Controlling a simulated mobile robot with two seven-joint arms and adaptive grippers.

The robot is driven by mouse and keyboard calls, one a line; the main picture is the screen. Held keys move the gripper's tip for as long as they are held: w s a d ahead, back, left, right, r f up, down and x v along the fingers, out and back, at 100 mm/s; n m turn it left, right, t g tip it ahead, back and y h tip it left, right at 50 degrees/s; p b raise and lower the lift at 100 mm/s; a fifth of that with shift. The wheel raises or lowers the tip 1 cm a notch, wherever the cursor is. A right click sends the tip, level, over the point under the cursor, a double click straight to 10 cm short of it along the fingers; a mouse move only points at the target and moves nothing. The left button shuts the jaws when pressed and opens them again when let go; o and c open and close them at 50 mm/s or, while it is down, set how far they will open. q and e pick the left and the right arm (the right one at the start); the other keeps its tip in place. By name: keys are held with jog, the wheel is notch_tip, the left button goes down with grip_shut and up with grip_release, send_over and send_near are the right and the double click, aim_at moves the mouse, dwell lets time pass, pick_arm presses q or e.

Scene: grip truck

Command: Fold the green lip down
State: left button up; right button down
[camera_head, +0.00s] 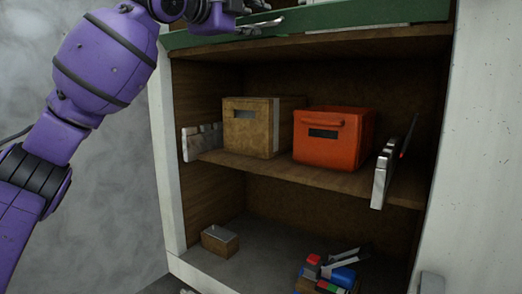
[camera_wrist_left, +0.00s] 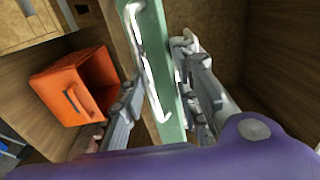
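The green lip (camera_head: 350,18) runs along the front edge of the upper shelf, at the top of the head view. Its face stands upright. My left gripper (camera_head: 245,14) is at the lip's left part, partly cut off by the top edge. In the left wrist view, the lip (camera_wrist_left: 164,48) passes between the two fingers of my left gripper (camera_wrist_left: 160,68), which are spread apart. A pale metal handle (camera_wrist_left: 147,62) is on the lip, on the side of the left finger. Whether either finger touches the lip is unclear. My right gripper is not in view.
On the middle shelf stand a tan box (camera_head: 247,127) and an orange bin (camera_head: 330,140). Metal latch pieces (camera_head: 383,170) stick out at that shelf's ends. The floor below holds a small brown box (camera_head: 220,241) and a pile of tools (camera_head: 332,274).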

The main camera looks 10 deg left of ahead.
pick_arm(q)
jog(key=g, duration=0.1)
jog(key=r+g+y, duration=0.1)
jog(key=shift+w+d+r+g, duration=0.2)
jog(key=shift+w+r+g, duration=0.05)
jog(key=shift+w+g, duration=0.1)
jog(key=shift+s+a, duration=0.1)
jog(key=shift+s, duration=0.05)
jog(key=v, duration=0.8)
jog(key=w+d+f+n+g+y, duration=0.1)
jog(key=w+f, duration=0.3)
jog(key=f, duration=0.6)
jog(key=w+d+f+n+g, duration=0.15)
jog(key=w+f, duration=0.25)
jog(key=f, duration=0.7)
notch_tip(320, 180, down, 30)
jog(key=d+n+g, duration=0.2)
jog(key=n, duration=0.1)
jog(key=shift+w+y, duration=0.4)
jog(key=shift+r, duration=0.2)
